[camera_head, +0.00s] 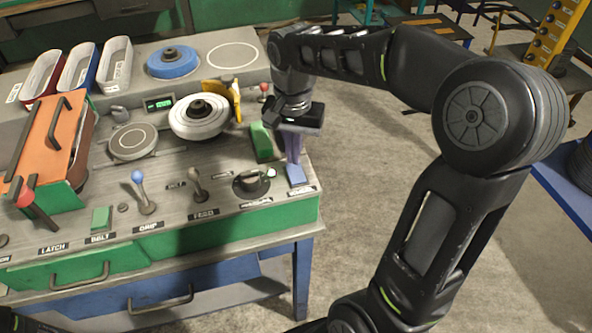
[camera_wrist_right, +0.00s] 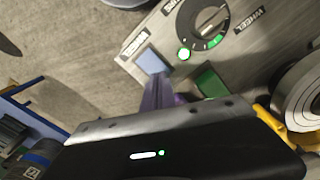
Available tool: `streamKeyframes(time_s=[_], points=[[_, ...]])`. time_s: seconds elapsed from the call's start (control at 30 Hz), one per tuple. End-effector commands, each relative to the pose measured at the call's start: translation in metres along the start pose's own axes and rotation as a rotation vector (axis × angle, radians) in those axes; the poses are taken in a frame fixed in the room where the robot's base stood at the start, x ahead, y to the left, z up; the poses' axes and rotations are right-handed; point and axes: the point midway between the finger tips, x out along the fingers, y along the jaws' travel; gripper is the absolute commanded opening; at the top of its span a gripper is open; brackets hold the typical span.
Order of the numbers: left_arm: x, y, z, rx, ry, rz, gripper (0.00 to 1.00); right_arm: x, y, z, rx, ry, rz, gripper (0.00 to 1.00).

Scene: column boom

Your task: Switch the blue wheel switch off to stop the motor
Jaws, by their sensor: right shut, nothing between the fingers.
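The blue switch (camera_head: 297,174) is a small block at the right front corner of the bench panel. It also shows in the wrist view (camera_wrist_right: 152,62), with a label beside it. My right gripper (camera_head: 293,158) is shut and empty, pointing down with its purple fingers just behind the blue switch. In the wrist view its fingertips (camera_wrist_right: 160,80) are very close to the switch; I cannot tell whether they touch. A small round lamp (camera_wrist_right: 184,54) next to the switch glows pale green.
A green block (camera_head: 261,142) stands close left of my right gripper. A black dial (camera_head: 251,184) is left of the blue switch, and levers (camera_head: 196,183) stand further left. An orange box (camera_head: 45,140) is at the far left. Open floor lies right of the bench.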

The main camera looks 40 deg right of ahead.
Motion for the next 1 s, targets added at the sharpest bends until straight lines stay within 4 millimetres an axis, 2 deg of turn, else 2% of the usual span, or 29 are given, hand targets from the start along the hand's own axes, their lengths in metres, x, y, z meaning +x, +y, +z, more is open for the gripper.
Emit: streamKeyframes(time_s=[1.0], points=[[0.009,-0.003,0.0,0.0,0.0,0.0,0.36,0.013,0.0,0.0,0.0,0.0,0.0,0.0]])
